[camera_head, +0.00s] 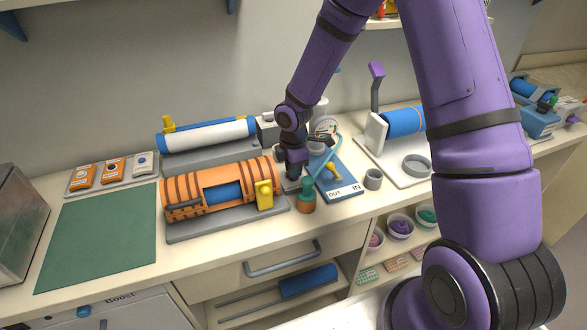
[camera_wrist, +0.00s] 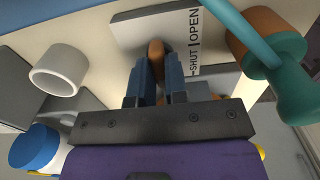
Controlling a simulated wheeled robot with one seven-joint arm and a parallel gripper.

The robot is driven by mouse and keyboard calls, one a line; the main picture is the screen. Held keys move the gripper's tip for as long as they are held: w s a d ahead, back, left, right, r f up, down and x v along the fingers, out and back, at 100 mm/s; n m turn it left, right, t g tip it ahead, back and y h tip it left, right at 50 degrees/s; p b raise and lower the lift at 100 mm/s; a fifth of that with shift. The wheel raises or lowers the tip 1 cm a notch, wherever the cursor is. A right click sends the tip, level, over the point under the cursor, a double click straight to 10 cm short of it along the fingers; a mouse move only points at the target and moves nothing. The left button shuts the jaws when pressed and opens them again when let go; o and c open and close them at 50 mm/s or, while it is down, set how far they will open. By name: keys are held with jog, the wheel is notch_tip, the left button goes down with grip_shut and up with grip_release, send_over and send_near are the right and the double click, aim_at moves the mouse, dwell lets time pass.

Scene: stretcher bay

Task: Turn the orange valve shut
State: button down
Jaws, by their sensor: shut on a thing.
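My gripper (camera_head: 292,176) reaches down to the bench between an orange ribbed cylinder and a blue board. In the wrist view, its two fingers (camera_wrist: 156,62) are closed on the orange valve (camera_wrist: 156,50), and only the rounded end of its handle shows between them. Behind it is a pale label plate (camera_wrist: 130,28) marked SHUT and OPEN along its right side. The fingers hide much of the valve, so its exact setting cannot be told. In the head view my gripper hides the valve.
A teal and orange fitting (camera_head: 307,197) with a teal hose stands close right of my gripper; it also shows in the wrist view (camera_wrist: 288,85). The orange cylinder (camera_head: 205,197) is close on the left. The blue board (camera_head: 343,178) and a grey cup (camera_head: 373,179) are right. A green mat (camera_head: 98,238) is clear.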

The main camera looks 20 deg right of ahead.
dwell(0.4)
jog(key=c, duration=1.1)
grip_release()
jog(key=shift+c, duration=0.2)
jog(key=shift+r, duration=0.1)
notch_tip(320, 180, up, 11)
